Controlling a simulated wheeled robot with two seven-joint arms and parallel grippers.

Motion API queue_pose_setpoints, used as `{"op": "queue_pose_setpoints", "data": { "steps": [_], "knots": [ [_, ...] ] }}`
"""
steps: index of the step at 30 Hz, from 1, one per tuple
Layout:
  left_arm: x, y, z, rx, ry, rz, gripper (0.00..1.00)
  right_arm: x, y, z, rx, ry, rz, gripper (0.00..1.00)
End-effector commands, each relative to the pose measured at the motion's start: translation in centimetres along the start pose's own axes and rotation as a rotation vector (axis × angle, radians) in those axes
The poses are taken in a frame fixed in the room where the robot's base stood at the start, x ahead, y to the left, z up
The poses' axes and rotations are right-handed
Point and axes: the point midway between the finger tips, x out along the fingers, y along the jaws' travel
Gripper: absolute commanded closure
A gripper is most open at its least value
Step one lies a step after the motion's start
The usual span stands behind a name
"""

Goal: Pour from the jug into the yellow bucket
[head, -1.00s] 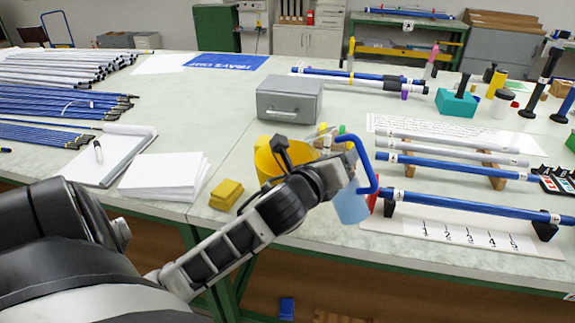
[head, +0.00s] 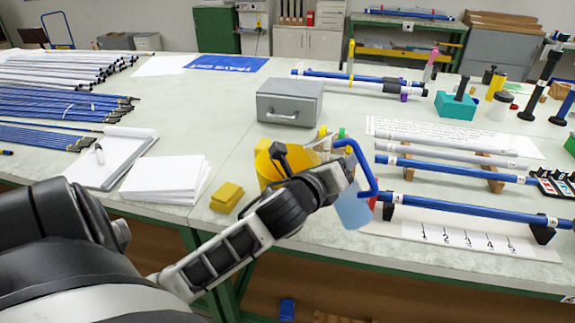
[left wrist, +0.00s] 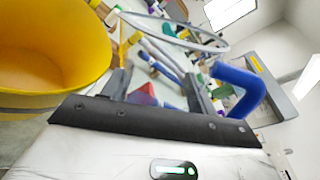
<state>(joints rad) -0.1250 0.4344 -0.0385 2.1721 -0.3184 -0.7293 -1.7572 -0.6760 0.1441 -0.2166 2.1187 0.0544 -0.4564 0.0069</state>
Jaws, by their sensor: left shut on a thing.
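The jug (head: 354,210) has a pale blue body and a thick blue handle (head: 372,172). It hangs tilted in the air at the front edge of the table, right of the yellow bucket (head: 266,168). My left gripper (head: 343,166) is shut on the jug; its exact grip is partly hidden. My left forearm covers part of the bucket. In the left wrist view the bucket (left wrist: 45,60) is large at the left, with its rim close to the gripper (left wrist: 157,90). The blue handle (left wrist: 240,88) shows at the right, beside a finger. The jug's contents cannot be seen. My right gripper is out of view.
A yellow sponge-like block (head: 227,196) and a paper stack (head: 166,178) lie left of the bucket. A grey box (head: 290,103) stands behind it. Blue and white rods on stands (head: 460,207) lie close right of the jug.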

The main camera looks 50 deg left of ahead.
Motion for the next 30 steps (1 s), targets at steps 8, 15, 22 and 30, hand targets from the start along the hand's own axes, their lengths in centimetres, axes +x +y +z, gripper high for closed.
{"op": "queue_pose_setpoints", "data": {
  "steps": [8, 15, 22, 30],
  "knots": [
    [-0.01, -0.08, 0.09, 0.0, -0.003, -0.003, 0.74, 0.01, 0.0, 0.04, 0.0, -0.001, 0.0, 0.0],
    [-0.04, -0.18, 0.1, -0.032, 0.006, -0.002, 0.74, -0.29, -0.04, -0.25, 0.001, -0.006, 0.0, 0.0],
    [-0.01, -0.11, -0.1, -0.059, 0.011, -0.003, 0.74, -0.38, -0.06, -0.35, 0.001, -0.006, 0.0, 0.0],
    [-0.01, -0.1, -0.09, -0.058, 0.011, -0.003, 0.74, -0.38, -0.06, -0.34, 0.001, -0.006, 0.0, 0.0]
  ]
}}
